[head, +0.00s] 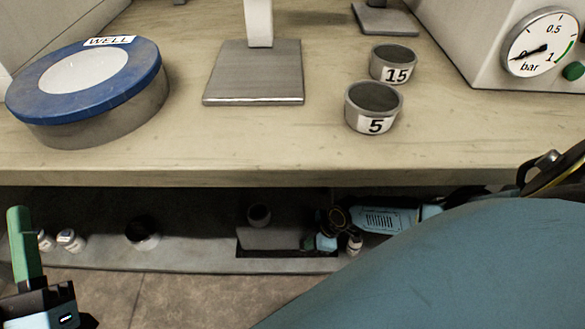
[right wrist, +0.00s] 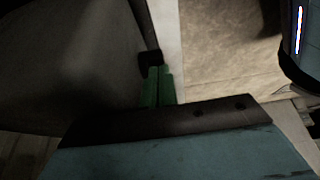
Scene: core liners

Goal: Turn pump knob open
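A white box at the top right carries a round pressure gauge (head: 541,43), its needle near 0. A round green knob (head: 572,71) sits beside the gauge at the right picture edge; whether it is the pump knob I cannot tell. My right gripper (head: 308,243) is low, under the bench top by the lower shelf, far from the green knob. In the right wrist view its green fingers (right wrist: 158,87) lie together with only a thin line between them. My left gripper (head: 22,246) is at the lower left; only one green finger shows clearly.
The bench top (head: 250,150) holds a blue-rimmed well (head: 60,101), a grey stand base (head: 254,75) and cups marked 15 (head: 394,63) and 5 (head: 373,107). Its front edge lies above my right forearm. The lower shelf (head: 195,257) holds small jars (head: 70,240).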

